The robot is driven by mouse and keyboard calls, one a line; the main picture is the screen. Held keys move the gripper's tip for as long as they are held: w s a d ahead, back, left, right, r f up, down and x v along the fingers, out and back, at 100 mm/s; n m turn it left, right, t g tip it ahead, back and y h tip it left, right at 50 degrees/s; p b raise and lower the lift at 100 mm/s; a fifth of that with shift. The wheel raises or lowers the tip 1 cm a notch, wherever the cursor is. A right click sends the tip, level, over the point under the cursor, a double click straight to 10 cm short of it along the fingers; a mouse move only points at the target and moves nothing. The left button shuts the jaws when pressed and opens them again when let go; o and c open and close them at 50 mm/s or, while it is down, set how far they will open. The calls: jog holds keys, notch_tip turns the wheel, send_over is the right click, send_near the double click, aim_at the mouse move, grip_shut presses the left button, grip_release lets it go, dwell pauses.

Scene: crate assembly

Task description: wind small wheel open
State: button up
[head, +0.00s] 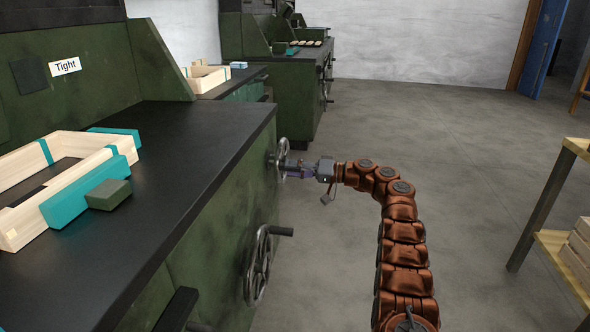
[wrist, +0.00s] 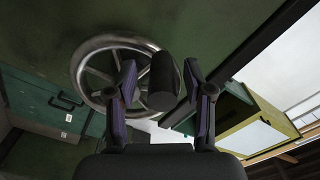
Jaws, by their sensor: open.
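The small wheel (head: 283,153) is a grey spoked handwheel on the side of the green bench, beyond the large wheel in the head view. In the wrist view the small wheel (wrist: 92,62) shows behind my gripper, with its dark cylindrical handle (wrist: 163,80) sticking out towards the camera. My gripper (wrist: 160,85) is open, with one purple-padded finger on each side of the handle. I cannot tell whether a finger touches it. In the head view my gripper (head: 297,170) is right at the small wheel, at the end of my outstretched arm.
A larger dark handwheel (head: 258,268) with a crank sits nearer on the same green bench (head: 215,215). A wooden crate frame (head: 70,146) with teal clamps lies on the bench top. A shelf rack (head: 548,205) stands at the right. The floor between is clear.

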jog(key=s+d, duration=0.1)
jog(key=d, duration=1)
jog(key=shift+s+d, duration=0.25)
jog(key=shift+d, duration=0.15)
jog(key=shift+r, duration=0.1)
dwell(1.0)
